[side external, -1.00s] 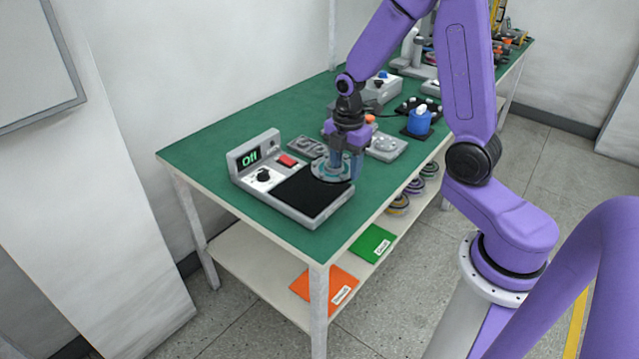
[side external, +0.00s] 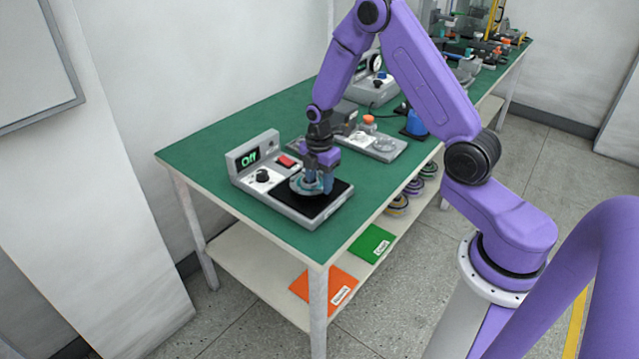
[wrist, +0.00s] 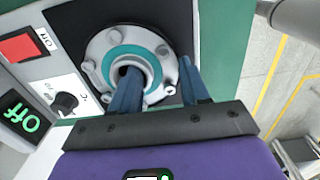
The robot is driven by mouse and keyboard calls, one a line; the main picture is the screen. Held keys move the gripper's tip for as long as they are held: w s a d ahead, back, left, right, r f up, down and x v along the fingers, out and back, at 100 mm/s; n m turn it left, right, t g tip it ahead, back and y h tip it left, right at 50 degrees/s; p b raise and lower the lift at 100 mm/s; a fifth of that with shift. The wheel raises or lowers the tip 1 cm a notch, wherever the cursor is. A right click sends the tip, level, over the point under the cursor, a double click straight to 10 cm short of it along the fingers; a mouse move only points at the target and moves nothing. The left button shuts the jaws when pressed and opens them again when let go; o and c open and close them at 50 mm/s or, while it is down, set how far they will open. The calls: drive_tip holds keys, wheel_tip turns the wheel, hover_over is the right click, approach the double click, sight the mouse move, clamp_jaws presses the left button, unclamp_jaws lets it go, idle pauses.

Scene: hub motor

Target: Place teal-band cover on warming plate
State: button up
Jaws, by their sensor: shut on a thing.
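The teal-band cover (wrist: 92,50) is a round grey metal cover with bolts around its flange and a teal ring about its raised hub. In the side view the cover (side external: 297,187) is over the black top of the warming plate (side external: 318,207). My gripper (side external: 315,187) points down and is shut on the cover. In the wrist view one blue finger of my gripper (wrist: 158,90) is in the hub's hole and the other is outside the hub. Whether the cover touches the plate (wrist: 62,18) I cannot tell.
The warming plate's control panel has a red switch (wrist: 20,47), a black knob (wrist: 65,102) and a display (wrist: 22,117) reading "Off". A blue part (side external: 416,122) stands farther back.

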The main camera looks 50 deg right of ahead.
drive_tip(key=shift+f, duration=0.55)
drive_tip(key=shift+f, duration=0.1)
drive_tip(key=o, duration=1.1)
